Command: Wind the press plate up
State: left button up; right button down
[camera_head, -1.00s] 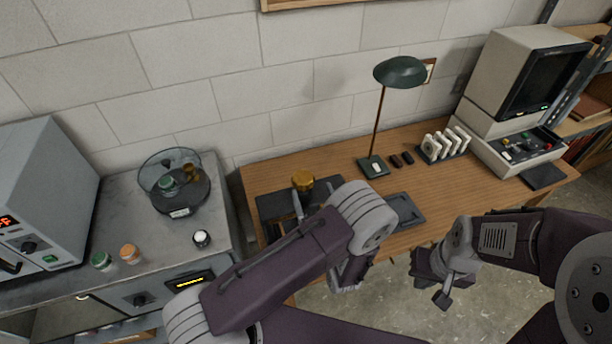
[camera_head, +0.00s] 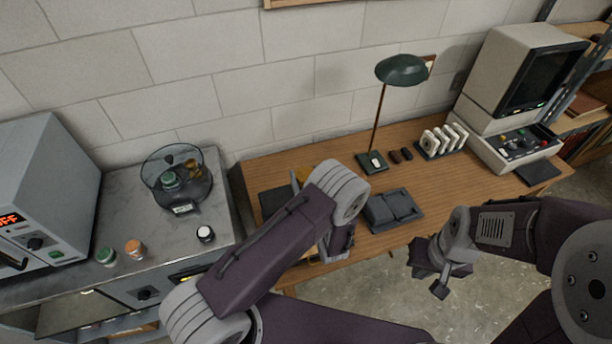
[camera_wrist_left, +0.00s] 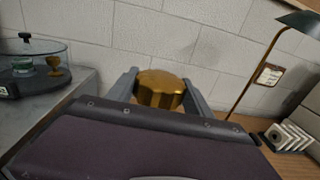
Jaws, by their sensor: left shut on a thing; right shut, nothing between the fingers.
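The brass screw knob (camera_wrist_left: 160,88) of the press stands between the two grey fingers of my left gripper (camera_wrist_left: 159,92) in the left wrist view; the gripper is shut on it. In the head view only a sliver of the knob (camera_head: 304,174) shows beside my left wrist. Part of the dark press (camera_head: 272,202) shows left of my wrist on the wooden desk. My forearm and wrist hide the rest, and the plate's height cannot be told. My right gripper (camera_head: 440,287) is shut and empty, over the floor in front of the desk.
A dark tray (camera_head: 411,219) lies right of my left wrist. A green desk lamp (camera_head: 402,70), a rack of white pieces (camera_head: 430,151) and a cream reader (camera_head: 499,82) stand further right. The grey bench (camera_head: 131,205) at left holds a glass vessel (camera_head: 176,180) and small jars.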

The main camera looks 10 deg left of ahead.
pick_arm(q)
jog(key=n+g+y+b, duration=0.1)
jog(key=g+y+b, duration=0.1)
jog(key=n+g+y+b, duration=0.2)
jog(key=b, duration=0.1)
jog(key=n+g+y+b, duration=0.1)
jog(key=n+y+b, duration=0.1)
jog(key=shift+f+g, duration=0.25)
jog(key=shift+g, duration=0.15)
jog(key=shift+r+n+g+y+b, duration=0.1)
jog(key=shift+n+g+y+b, duration=0.5)
jog(key=shift+n+g+b, duration=0.45)
jog(key=shift+r+g+b, duration=0.15)
jog(key=shift+g+b, duration=0.2)
jog(key=shift+b, duration=0.05)
jog(key=shift+n, duration=0.25)
jog(key=o, duration=1.4)
jog(key=shift+c, duration=0.2)
